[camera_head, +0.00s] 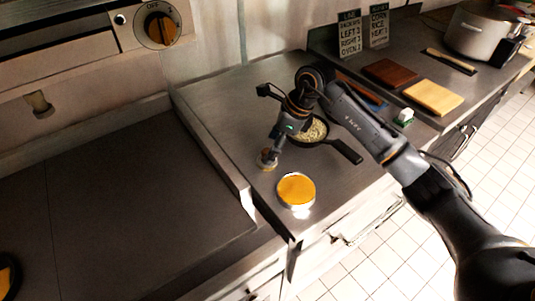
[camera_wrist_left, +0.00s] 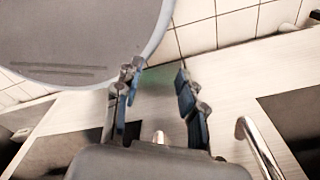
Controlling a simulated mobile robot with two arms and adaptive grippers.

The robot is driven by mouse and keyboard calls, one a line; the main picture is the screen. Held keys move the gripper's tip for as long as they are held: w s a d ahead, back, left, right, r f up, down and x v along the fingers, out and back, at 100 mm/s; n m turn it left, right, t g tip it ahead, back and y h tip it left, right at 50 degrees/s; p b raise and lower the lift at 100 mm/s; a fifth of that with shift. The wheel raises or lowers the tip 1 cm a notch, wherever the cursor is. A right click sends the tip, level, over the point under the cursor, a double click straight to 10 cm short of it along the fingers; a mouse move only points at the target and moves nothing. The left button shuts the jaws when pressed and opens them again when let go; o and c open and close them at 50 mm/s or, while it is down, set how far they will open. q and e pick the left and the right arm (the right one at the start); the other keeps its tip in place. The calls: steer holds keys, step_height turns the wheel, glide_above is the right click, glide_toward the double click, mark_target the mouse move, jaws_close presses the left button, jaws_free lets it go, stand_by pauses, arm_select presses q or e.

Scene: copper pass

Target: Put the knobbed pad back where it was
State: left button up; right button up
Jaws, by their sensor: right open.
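A round tin with an orange top (camera_head: 296,189) stands nearer the counter's front edge. My left gripper (camera_wrist_left: 158,98) shows in the left wrist view with its blue-padded fingers apart and nothing between them.
A black pan (camera_head: 316,128) with pale grains stands just behind my right gripper, its handle pointing right. A yellow board (camera_head: 433,97), a brown board (camera_head: 391,73), signs and a large pot (camera_head: 482,30) are farther right. The lower left surface (camera_head: 110,190) is mostly clear.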

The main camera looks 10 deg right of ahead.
steer(key=b+v, duration=0.1)
steer(key=v, duration=0.7)
steer(key=shift+s, duration=0.1)
